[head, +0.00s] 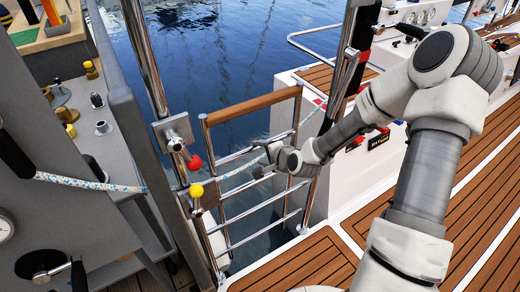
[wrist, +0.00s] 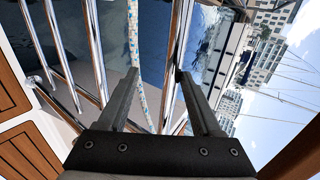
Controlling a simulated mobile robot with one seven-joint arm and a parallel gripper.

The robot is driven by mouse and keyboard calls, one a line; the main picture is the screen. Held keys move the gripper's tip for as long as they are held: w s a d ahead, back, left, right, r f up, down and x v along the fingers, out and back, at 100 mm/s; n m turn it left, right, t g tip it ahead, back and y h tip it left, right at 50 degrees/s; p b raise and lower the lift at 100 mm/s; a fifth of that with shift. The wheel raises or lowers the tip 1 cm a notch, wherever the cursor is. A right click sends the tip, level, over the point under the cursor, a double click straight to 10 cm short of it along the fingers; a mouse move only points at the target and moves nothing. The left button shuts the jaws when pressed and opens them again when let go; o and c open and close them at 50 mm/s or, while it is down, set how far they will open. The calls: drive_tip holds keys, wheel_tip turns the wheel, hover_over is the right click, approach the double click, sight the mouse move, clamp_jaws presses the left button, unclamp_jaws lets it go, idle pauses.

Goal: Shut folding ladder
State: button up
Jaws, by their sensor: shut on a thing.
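The folding ladder stands in the rail opening in the head view. It has a brown wooden top bar (head: 252,106), steel side tubes and several steel rungs (head: 262,228). My gripper (head: 259,160) is at its upper right part, between the upper rungs. In the wrist view, my gripper's two fingers (wrist: 156,75) straddle a steel tube of the ladder (wrist: 169,85) and the blue-flecked white rope (wrist: 139,90). I take the grip to be on the ladder; the exact contact is not clear. A yellow knob (head: 196,190) sits by the ladder's left side.
A red knob (head: 194,163) on a steel bracket (head: 174,130) is on the left post. The rope (head: 85,182) crosses the opening from the grey cabinet (head: 45,125). Water lies behind. The teak deck (head: 305,265) in front is clear.

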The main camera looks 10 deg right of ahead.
drive_tip(key=shift+r, duration=0.1)
idle(0.8)
drive_tip(key=shift+r, duration=0.1)
drive_tip(key=p+v, duration=1.6)
drive_tip(key=v, duration=0.1)
drive_tip(key=shift+s+r+p, duration=0.1)
drive_tip(key=shift+r+p, duration=0.05)
drive_tip(key=shift+p, duration=0.25)
